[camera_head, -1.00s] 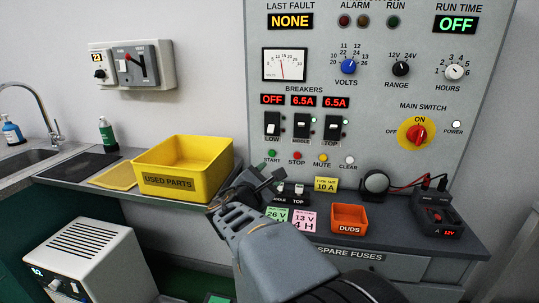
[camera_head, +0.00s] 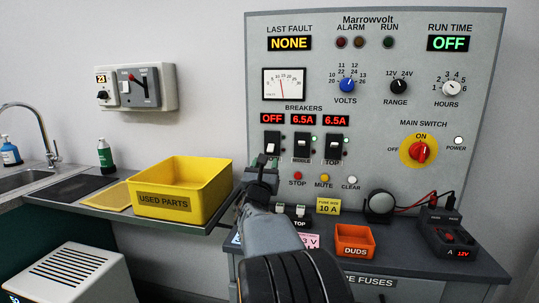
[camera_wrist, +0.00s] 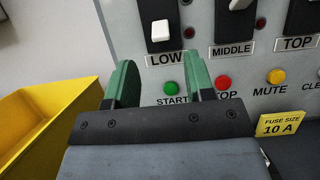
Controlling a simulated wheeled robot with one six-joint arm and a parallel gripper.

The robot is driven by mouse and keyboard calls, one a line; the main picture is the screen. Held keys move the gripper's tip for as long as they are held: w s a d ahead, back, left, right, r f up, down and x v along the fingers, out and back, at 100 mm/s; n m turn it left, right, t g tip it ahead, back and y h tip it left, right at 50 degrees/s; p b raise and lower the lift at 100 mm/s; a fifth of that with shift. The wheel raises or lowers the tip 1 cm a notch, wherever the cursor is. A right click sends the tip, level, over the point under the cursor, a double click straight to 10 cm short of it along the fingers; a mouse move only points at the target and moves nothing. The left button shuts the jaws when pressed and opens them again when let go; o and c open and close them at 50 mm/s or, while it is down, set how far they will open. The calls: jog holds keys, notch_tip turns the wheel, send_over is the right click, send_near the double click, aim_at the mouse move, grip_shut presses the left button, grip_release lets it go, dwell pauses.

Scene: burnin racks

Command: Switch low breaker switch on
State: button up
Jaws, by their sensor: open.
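The low breaker switch (camera_head: 271,143) is the leftmost of three black breakers on the panel, under a red display (camera_head: 272,118) reading OFF. In the wrist view its white lever (camera_wrist: 161,31) shows above the LOW label. My gripper (camera_head: 263,168) is in front of the panel, just below this breaker, and hides its label in the head view. In the wrist view my gripper (camera_wrist: 158,85) has its green-padded fingers apart with nothing between them. The green start button (camera_wrist: 171,88) shows beyond and between the fingers. The lever is above the fingertips and apart from them.
The middle breaker (camera_head: 302,144) and top breaker (camera_head: 334,146) stand to the right, their displays reading 6.5A. Stop, mute and clear buttons sit below. A yellow used parts bin (camera_head: 184,190) is at left, an orange duds bin (camera_head: 355,241) at right on the bench.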

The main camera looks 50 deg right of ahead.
aim_at(269, 151)
jog(key=shift+x, duration=2.75)
jog(key=shift+c, duration=0.2)
grip_shut()
jog(key=shift+r+p, duration=0.2)
jog(key=shift+p, duration=0.2)
